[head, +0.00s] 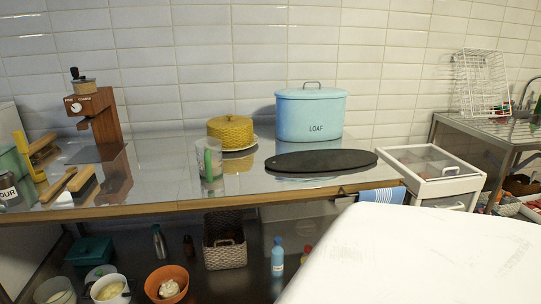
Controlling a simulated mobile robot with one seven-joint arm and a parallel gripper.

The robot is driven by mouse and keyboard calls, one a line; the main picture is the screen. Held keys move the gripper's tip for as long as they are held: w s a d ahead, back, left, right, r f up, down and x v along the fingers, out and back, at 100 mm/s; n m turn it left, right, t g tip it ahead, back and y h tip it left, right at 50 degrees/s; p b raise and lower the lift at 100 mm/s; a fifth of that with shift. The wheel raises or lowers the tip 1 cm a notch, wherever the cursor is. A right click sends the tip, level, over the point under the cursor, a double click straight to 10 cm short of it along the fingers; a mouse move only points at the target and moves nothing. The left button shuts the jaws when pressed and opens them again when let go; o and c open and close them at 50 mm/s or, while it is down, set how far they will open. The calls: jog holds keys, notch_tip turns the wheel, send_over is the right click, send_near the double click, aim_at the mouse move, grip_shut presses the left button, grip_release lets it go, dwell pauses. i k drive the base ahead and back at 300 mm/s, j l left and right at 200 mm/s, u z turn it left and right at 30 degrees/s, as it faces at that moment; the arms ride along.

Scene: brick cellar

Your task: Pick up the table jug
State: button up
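A clear jug-like vessel (217,158) with a green part stands upright near the front of the metal counter (240,184). It is the only thing here that looks like a table jug, but it is small and its details are hard to make out. My gripper is not in view, so I cannot see whether it holds anything.
A yellow lidded dish (230,131), a blue loaf bin (310,114) and a dark oval board (321,162) are behind and right of the jug. A white drawer cart (436,170) is right.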

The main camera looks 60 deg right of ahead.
aim_at(208, 150)
jog(key=z, duration=1.35)
